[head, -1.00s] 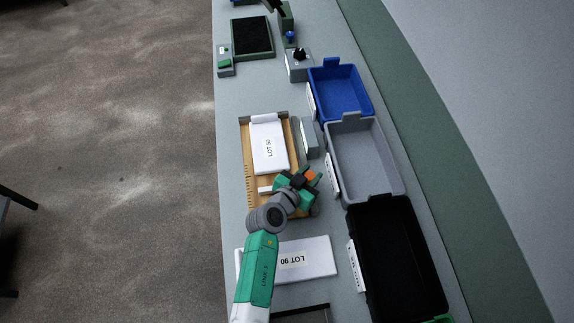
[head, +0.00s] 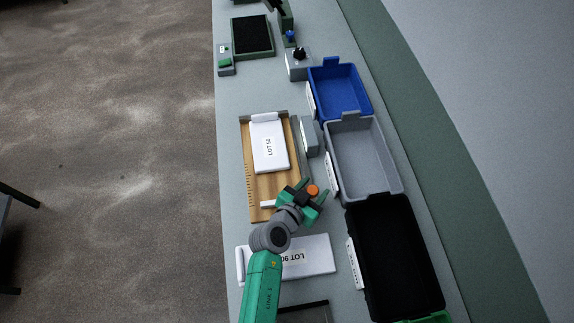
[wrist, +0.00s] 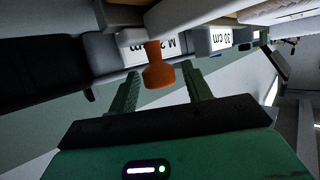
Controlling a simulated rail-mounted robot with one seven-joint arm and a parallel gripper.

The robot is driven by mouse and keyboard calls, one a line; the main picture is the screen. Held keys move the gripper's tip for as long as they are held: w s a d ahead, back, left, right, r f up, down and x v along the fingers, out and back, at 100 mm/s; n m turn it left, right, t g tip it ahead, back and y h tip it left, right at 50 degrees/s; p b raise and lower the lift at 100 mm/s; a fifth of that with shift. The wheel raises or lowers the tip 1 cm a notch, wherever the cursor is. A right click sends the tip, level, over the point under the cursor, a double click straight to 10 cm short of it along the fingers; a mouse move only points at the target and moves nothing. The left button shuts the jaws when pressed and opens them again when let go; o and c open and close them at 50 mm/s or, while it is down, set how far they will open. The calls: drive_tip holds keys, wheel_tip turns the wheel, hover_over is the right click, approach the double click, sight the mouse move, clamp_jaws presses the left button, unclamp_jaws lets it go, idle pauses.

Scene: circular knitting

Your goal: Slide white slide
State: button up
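The white slide (head: 268,204) shows as a short white bar across the near part of the wooden board (head: 262,186). Its right end is hidden behind my gripper. An orange knob (head: 313,190) stands at the board's right side; I cannot tell how it joins the slide. My gripper (head: 316,192) is at the knob, with its green fingers apart. In the wrist view, my gripper (wrist: 160,72) is open, and the orange knob (wrist: 158,65) shows between the fingertips with gaps on both sides.
A white LOT 50 panel (head: 268,146) lies on the board's far part. Another white panel (head: 318,256) lies nearer, partly under my arm. Blue (head: 369,98), grey (head: 392,165) and black (head: 431,262) bins line the right. A grey block (head: 312,138) stands beside the board.

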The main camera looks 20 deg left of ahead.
drive_tip(key=shift+p+v, duration=0.85)
drive_tip(key=shift+v, duration=2.2)
drive_tip(key=w+d+r+m+t, duration=0.1)
drive_tip(key=w+r+t, duration=0.1)
drive_tip(key=r, duration=0.9)
drive_tip(key=w+d+r+t, duration=0.1)
drive_tip(key=w+r, duration=0.2)
drive_tip(key=r, duration=0.7)
drive_tip(key=w+d+r+m+t, duration=0.1)
drive_tip(key=w+d+r+t, duration=0.1)
drive_tip(key=r, duration=0.9)
drive_tip(key=s+d+r+n+t+y+p, duration=0.15)
drive_tip(key=s+r, duration=0.35)
drive_tip(key=r, duration=0.6)
drive_tip(key=s+d+r+n+t+y, duration=0.1)
drive_tip(key=s+d+r+n+t, duration=0.3)
drive_tip(key=r, duration=0.8)
drive_tip(key=s+r+m+t+y+p, duration=0.1)
drive_tip(key=s+r+t, duration=0.1)
drive_tip(key=s+r, duration=0.65)
wheel_tip(320, 180, up, 13)
drive_tip(key=w+p, duration=0.3)
drive_tip(key=p, duration=0.7)
drive_tip(key=shift+a+f+p, duration=0.15)
drive_tip(key=shift+a+p, duration=0.1)
drive_tip(key=shift+p, duration=0.05)
